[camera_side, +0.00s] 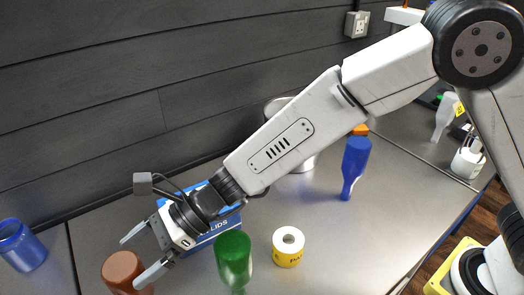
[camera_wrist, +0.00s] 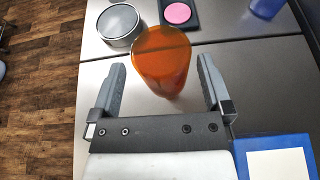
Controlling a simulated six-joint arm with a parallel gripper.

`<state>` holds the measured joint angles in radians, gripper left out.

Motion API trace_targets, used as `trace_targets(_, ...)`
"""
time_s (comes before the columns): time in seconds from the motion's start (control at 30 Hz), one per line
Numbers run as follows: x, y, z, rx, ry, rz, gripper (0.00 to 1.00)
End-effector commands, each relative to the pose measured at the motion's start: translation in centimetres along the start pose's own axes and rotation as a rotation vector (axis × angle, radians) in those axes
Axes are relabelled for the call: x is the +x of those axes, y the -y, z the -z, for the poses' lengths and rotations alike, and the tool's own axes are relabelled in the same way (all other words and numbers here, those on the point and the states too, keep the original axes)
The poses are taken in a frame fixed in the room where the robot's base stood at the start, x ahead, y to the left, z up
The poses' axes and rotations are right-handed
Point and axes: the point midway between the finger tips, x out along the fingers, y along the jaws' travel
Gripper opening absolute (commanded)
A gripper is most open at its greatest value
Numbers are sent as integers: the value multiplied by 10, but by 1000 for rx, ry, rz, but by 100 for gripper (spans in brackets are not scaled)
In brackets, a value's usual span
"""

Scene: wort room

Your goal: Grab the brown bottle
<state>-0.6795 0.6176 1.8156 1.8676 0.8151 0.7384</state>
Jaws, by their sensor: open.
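The brown bottle (camera_side: 124,270) is at the bottom left of the side view, partly cut off by the frame edge. In the wrist view the bottle (camera_wrist: 162,58) looks orange-brown and lies ahead of and between my fingertips. My gripper (camera_side: 130,256) is open, with its two fingers spread beside the bottle in the side view. In the wrist view the gripper (camera_wrist: 161,68) has nothing held between its fingers. I cannot tell whether either finger touches the bottle.
A green bottle (camera_side: 234,258), a yellow-and-white roll (camera_side: 288,247) and a blue box (camera_side: 205,240) are near my gripper. A blue jar (camera_side: 21,246) stands at far left, a blue bottle (camera_side: 354,165) further right. A round grey tin (camera_wrist: 119,22) is beside the brown bottle.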

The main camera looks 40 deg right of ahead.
Motion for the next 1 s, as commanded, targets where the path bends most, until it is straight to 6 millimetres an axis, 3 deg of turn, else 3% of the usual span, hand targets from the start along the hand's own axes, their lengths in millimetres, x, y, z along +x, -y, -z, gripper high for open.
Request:
trace_targets(0.3, 33, 1, 0, 0, -1, -1, 100)
trace_targets(0.87, 36, 1, 0, 0, -1, 0, 100)
trace_targets(1.0, 35, 1, 0, 0, -1, 0, 59)
